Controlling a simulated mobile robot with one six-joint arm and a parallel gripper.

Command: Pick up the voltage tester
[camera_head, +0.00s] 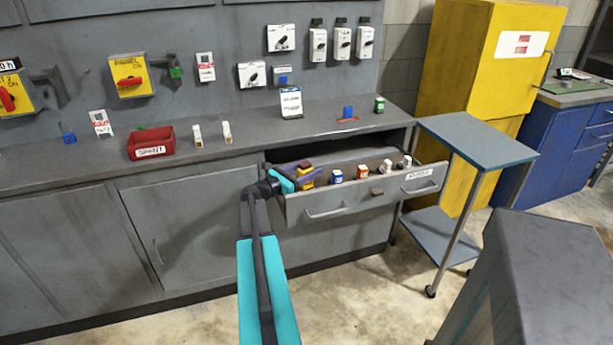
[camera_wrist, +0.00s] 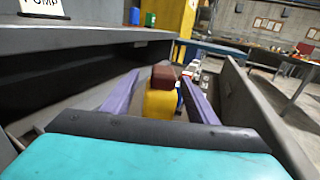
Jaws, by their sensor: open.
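A yellow block-like thing with a dark red top (camera_wrist: 161,100), likely the voltage tester, stands in the open drawer (camera_head: 350,201). It also shows at the drawer's left end in the head view (camera_head: 305,171), partly hidden by my gripper. My gripper (camera_head: 300,178) reaches into the drawer from the left front. In the wrist view its purple fingers (camera_wrist: 162,80) are open, one on each side of the yellow thing. Whether they touch it I cannot tell. Its lower part is hidden behind the gripper's dark bar.
Farther right in the drawer are a blue-and-white item (camera_head: 336,176), a red-and-white item (camera_head: 362,172) and white items (camera_head: 386,167). The drawer walls are close around my gripper. The counter (camera_head: 240,150) overhangs behind. A cart (camera_head: 475,138) stands right of the drawer.

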